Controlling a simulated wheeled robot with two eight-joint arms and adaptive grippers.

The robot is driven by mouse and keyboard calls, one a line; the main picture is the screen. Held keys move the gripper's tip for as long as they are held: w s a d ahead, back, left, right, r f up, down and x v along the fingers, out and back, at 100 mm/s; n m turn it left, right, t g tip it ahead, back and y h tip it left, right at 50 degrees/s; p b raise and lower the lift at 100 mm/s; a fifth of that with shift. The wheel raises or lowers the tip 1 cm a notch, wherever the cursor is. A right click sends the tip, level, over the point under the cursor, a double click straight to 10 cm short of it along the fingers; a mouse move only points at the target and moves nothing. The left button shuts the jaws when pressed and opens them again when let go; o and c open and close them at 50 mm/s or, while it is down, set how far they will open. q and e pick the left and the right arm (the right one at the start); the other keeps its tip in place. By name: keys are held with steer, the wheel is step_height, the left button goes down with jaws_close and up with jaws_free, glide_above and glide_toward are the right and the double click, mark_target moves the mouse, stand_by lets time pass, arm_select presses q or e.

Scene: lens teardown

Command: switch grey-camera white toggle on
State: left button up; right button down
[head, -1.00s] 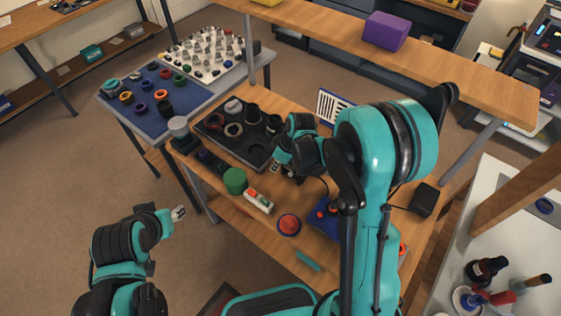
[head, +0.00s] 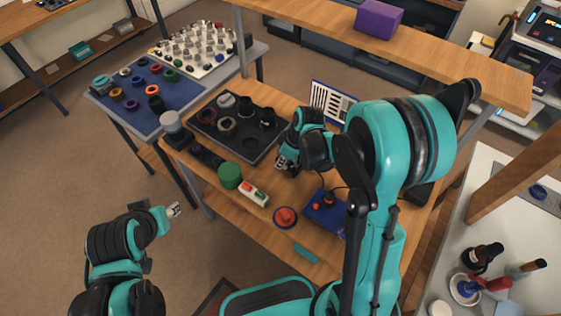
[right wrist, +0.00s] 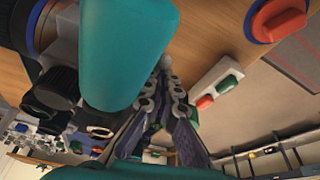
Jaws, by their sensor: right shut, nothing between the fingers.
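My right gripper (head: 284,164) is shut and empty, low over the wooden bench near the right corner of the black tray. In the right wrist view its fingertips (right wrist: 163,72) are together, with bare wood beyond them. I cannot make out a grey camera or a white toggle for certain; my right arm hides part of the bench. A dark, lens-like object (right wrist: 57,86) shows at the left of the right wrist view. My left gripper (head: 174,209) is off the bench's front left side, apart from everything; its fingers are too small to judge.
The black tray (head: 251,143) holds dark rings and lens parts. In front stand a green cylinder (head: 229,176), a white box with red and green buttons (head: 253,193), a red button (head: 285,216) and a blue control box (head: 324,214). A striped panel (head: 331,103) stands behind.

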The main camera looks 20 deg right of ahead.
steer(key=shift+s+n, duration=0.2)
steer(key=shift+n, duration=0.3)
steer(key=n, duration=0.1)
steer(key=s+n+g, duration=0.1)
steer(key=n, duration=0.1)
steer(key=n+b, duration=0.1)
steer(key=shift+s+d+g+y, duration=0.25)
steer(key=shift+g+y, duration=0.05)
steer(key=shift+y, duration=0.1)
steer(key=shift+s, duration=0.2)
steer(key=shift+w, duration=0.2)
steer(key=shift+w+d, duration=0.1)
steer(key=shift+w, duration=0.55)
